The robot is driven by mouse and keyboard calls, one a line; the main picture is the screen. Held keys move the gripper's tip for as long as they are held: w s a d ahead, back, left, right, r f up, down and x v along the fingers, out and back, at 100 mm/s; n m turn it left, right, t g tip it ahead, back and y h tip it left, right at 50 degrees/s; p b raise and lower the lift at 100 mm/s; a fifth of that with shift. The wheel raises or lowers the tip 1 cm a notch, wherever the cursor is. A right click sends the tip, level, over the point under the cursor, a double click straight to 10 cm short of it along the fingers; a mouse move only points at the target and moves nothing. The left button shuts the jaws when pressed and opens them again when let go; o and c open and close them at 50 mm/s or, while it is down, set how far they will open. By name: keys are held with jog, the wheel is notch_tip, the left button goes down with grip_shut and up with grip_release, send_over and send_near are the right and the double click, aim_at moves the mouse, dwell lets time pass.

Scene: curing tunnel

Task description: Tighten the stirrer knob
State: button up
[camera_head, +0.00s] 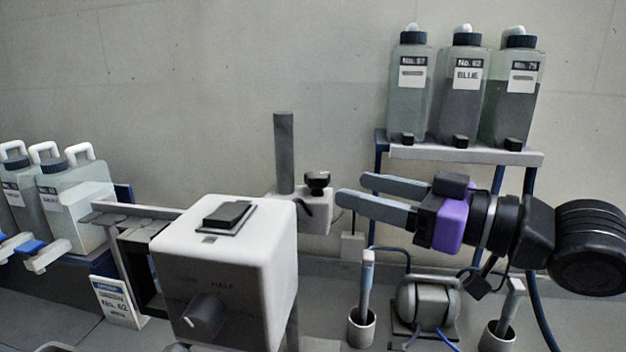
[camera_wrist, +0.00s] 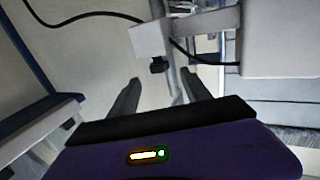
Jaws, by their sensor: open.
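A black knob (camera_head: 318,180) sits on top of a small white block (camera_head: 316,213) beside a dark grey upright post (camera_head: 284,150). I take it for the stirrer knob. My gripper (camera_head: 354,190) is open and empty. It points left, with its fingertips a little to the right of the knob and apart from it. In the wrist view the knob (camera_wrist: 158,66) shows just beyond and between the two fingertips (camera_wrist: 161,78). The knob's thread is hidden.
A large white box (camera_head: 250,225) with a grey dial (camera_head: 202,315) stands in front, left of the knob. A shelf (camera_head: 460,155) with three bottles stands behind my arm. Below my gripper are a small motor-like unit (camera_head: 427,302) and two cups with handled tools.

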aim_at(322, 183)
jog(key=shift+p+x, duration=0.5)
jog(key=shift+x, duration=2.95)
jog(key=shift+c, duration=0.3)
grip_shut()
jog(key=shift+s+a+r+b, duration=0.1)
jog(key=shift+s+a+b, duration=0.2)
jog(key=shift+a+b, duration=0.25)
jog(key=shift+s+a+r+t, duration=0.1)
jog(key=shift+a+r+t, duration=0.1)
jog(key=shift+t, duration=0.2)
jog(key=shift+d+f+m+t+h+b, duration=0.2)
jog(key=shift+m+t+h+b, duration=0.1)
jog(key=shift+m+t+h, duration=0.25)
jog(key=shift+m+t+h+p, duration=0.7)
jog(key=shift+m+t+h, duration=0.5)
jog(key=shift+h, duration=0.35)
jog(key=shift+d+f+m+t+h, duration=0.15)
jog(key=shift+m+t+h, duration=0.1)
jog(key=shift+m+h, duration=0.25)
